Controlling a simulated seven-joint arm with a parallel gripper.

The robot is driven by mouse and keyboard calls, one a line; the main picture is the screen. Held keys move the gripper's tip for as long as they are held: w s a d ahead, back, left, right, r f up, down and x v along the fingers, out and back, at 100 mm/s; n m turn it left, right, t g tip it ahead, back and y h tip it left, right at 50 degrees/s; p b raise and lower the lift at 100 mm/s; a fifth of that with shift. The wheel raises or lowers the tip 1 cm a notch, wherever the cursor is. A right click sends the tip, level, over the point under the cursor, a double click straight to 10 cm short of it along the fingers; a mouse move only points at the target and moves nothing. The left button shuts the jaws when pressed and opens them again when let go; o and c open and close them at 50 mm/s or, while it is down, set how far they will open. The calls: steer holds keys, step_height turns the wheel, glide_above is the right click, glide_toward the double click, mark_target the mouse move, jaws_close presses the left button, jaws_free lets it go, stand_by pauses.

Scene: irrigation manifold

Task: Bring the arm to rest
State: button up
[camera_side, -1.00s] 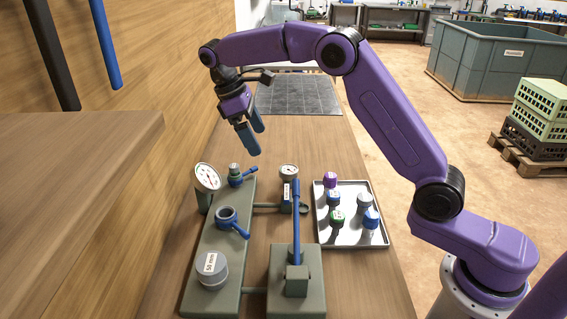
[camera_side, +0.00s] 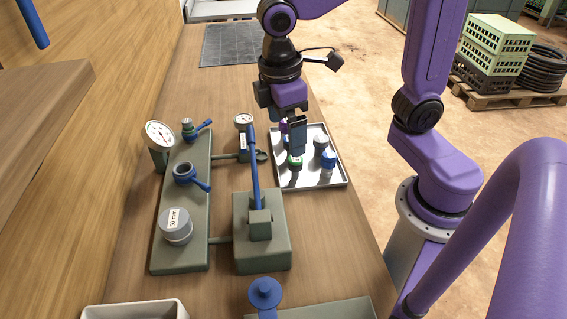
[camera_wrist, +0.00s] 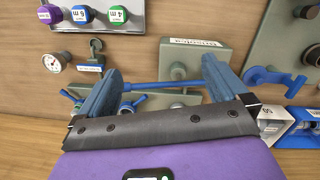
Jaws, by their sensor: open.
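My gripper (camera_side: 285,125) hangs from my purple arm at the back of the work area, pointing down. In the side view its fingers cover part of the tray (camera_side: 333,184) and some of the capped parts there. In the wrist view my gripper (camera_wrist: 162,72) has its two blue-grey fingers spread wide, with nothing held between them. The blue lever (camera_wrist: 165,86) shows beyond the fingers there; it also stands upright in the side view (camera_side: 254,170).
A green manifold plate (camera_side: 182,240) carries a dial gauge (camera_side: 160,134), a blue-handled valve (camera_side: 184,173) and a grey cap (camera_side: 175,226). The lever's block (camera_side: 262,250) stands beside it. A dark mat (camera_side: 230,45) lies on the far bench. A blue knob (camera_side: 265,292) is in front.

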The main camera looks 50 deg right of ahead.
steer(key=s+d+f, duration=0.1)
steer(key=s+d, duration=0.2)
steer(key=s, duration=0.3)
steer(key=s+d+f+n+y, duration=0.1)
steer(key=s+d+f, duration=0.1)
steer(key=s, duration=0.4)
steer(key=shift+s+d+f+y, duration=0.3)
steer(key=shift+s+d, duration=0.05)
steer(key=shift+d, duration=0.15)
